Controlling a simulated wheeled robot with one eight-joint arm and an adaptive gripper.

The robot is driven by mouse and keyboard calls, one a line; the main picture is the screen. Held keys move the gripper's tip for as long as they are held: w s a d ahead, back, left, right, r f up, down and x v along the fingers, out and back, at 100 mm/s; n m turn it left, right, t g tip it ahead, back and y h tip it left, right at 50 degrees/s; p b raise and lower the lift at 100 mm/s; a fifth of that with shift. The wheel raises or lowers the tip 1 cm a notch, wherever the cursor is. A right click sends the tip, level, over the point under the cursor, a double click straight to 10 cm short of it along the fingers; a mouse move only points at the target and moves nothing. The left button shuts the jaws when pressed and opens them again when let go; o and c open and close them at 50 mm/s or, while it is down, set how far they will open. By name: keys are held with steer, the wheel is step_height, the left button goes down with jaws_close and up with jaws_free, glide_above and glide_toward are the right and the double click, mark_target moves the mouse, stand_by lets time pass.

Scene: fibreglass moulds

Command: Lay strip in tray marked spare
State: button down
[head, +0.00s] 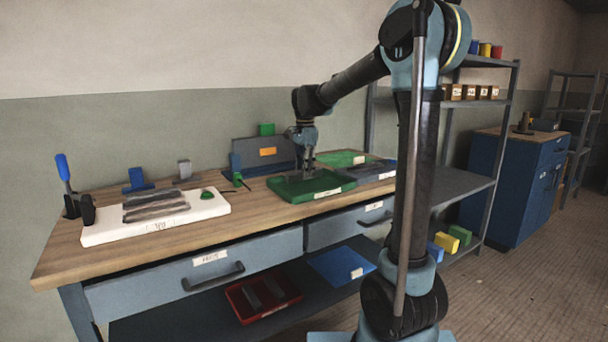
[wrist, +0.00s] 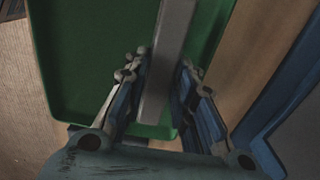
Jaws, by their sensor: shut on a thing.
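My gripper (head: 307,163) hangs over a dark green tray (head: 330,183) near the middle of the bench. In the wrist view my gripper (wrist: 163,68) is shut on a grey strip (wrist: 172,35), with a finger on each side. The strip extends over the floor of the green tray (wrist: 85,60); whether it touches the tray cannot be told. The green tray has a white label on its front, too small to read. A lighter green tray (head: 341,158) and a dark grey-blue tray (head: 372,172), also labelled, lie behind it and to its right.
A white board (head: 105,231) with several stacked strips (head: 155,205) and a green item lies at the bench's left. A blue-handled clamp (head: 65,172) stands beside it. A dark upright panel (head: 254,152) stands behind the green tray. Red (head: 241,306) and blue (head: 340,264) trays lie on the shelf below.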

steer(key=shift+f, duration=0.65)
steer(key=c, duration=1.3)
jaws_free()
steer(key=shift+s, duration=0.1)
step_height(320, 180, up, 12)
steer(key=s+d+f+n, duration=0.3)
steer(key=s+d, duration=0.5)
steer(key=s+d+f+n, duration=0.2)
steer(key=s+d+f, duration=0.2)
steer(key=s+f, duration=0.4)
steer(key=s+d+f+n+t, duration=0.1)
steer(key=s+d+f+n, duration=0.2)
steer(key=s+f, duration=0.6)
steer(key=s+d+f+n+t, duration=0.1)
steer(key=s+d+f+n, duration=0.2)
steer(key=s+d+f, duration=0.3)
steer(key=shift+s+d+f, duration=0.25)
steer(key=shift+s+f, duration=0.9)
steer(key=shift+f, duration=0.15)
